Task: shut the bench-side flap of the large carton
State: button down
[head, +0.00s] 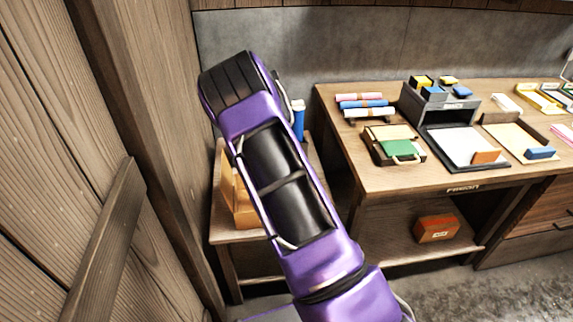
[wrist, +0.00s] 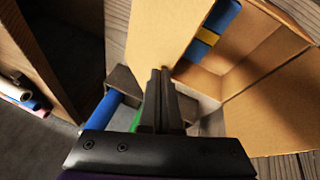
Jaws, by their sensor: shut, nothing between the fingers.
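The large carton (head: 246,213) stands on a low side table in the head view, mostly hidden behind my purple arm. In the wrist view the carton (wrist: 243,75) is open at the upper right, with a blue thing with a yellow band (wrist: 207,38) inside. A tan flap (wrist: 160,32) stands out on its left, bench side. Another flap (wrist: 275,112) spreads out at the right. My gripper (wrist: 160,74) is shut and empty, its tips overlapping the lower end of the bench-side flap; I cannot tell whether they touch. The head view hides my fingers.
The workbench (head: 395,180) stands to the right, with rolls (head: 362,105), a dark tray (head: 466,148) and a small case (head: 395,146). A wooden wall (head: 110,160) is close on the left. A blue cylinder (wrist: 104,112) stands beside my fingers.

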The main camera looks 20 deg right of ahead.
jog(key=shift+w+a+f+n+g+h+b, duration=0.15)
jog(key=shift+a+f+h+b, duration=0.6)
jog(key=shift+f+b, duration=0.6)
jog(key=shift+w+a+f+n+g+h+b, duration=0.15)
jog(key=shift+a+f+h+b, duration=0.3)
jog(key=shift+a+f+b, duration=0.85)
jog(key=shift+w+a+f+n+h+b, duration=0.2)
jog(key=shift+a+f+h+b, duration=0.35)
jog(key=shift+f+b, duration=0.8)
jog(key=shift+f+p, duration=0.3)
jog(key=shift+f, duration=0.1)
jog(key=shift+s+f, duration=0.1)
jog(key=shift+f, duration=0.1)
